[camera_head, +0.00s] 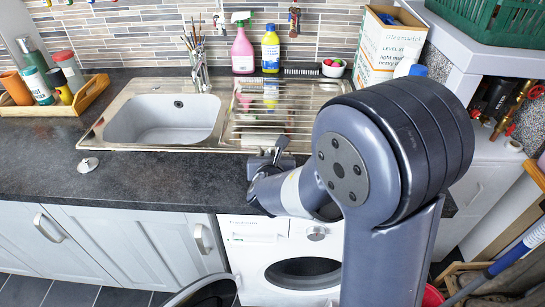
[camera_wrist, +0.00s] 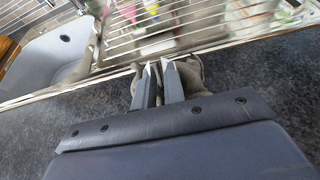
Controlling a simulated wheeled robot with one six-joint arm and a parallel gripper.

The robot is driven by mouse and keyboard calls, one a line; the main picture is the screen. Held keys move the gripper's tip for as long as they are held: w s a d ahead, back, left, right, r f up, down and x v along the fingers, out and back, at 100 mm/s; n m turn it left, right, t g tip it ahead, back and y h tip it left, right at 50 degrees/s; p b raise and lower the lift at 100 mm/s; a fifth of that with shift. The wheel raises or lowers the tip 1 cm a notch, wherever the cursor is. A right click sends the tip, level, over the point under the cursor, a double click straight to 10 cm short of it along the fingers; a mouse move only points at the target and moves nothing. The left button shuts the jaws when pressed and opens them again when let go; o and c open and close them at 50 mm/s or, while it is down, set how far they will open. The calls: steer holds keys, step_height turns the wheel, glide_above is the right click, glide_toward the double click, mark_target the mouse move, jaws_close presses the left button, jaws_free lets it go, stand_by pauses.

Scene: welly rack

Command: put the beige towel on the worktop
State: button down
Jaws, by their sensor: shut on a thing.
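The beige towel (camera_wrist: 196,68) shows as small greyish-beige folds on both sides of the fingertips in the wrist view. My gripper (camera_wrist: 160,75) is shut on it, just in front of the steel sink's front edge. The dark speckled worktop (camera_wrist: 235,75) lies below the gripper. In the head view, my gripper (camera_head: 272,158) is over the worktop (camera_head: 150,182) near the front of the drainer, and the towel is hard to make out there. I cannot tell whether the towel touches the worktop.
The sink (camera_head: 180,119) and ribbed drainer (camera_head: 262,125) lie behind the gripper. A pink bottle (camera_head: 243,52) and a yellow bottle (camera_head: 271,52) stand at the back. A wooden tray (camera_head: 88,97) is far left. A sink plug (camera_head: 88,165) lies on otherwise clear worktop.

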steer(key=shift+f, duration=0.2)
steer(key=c, duration=1.5)
jaws_free()
steer(key=shift+r, duration=0.2)
steer(key=shift+r, duration=0.15)
steer(key=v, duration=1.2)
steer(key=shift+w, duration=0.1)
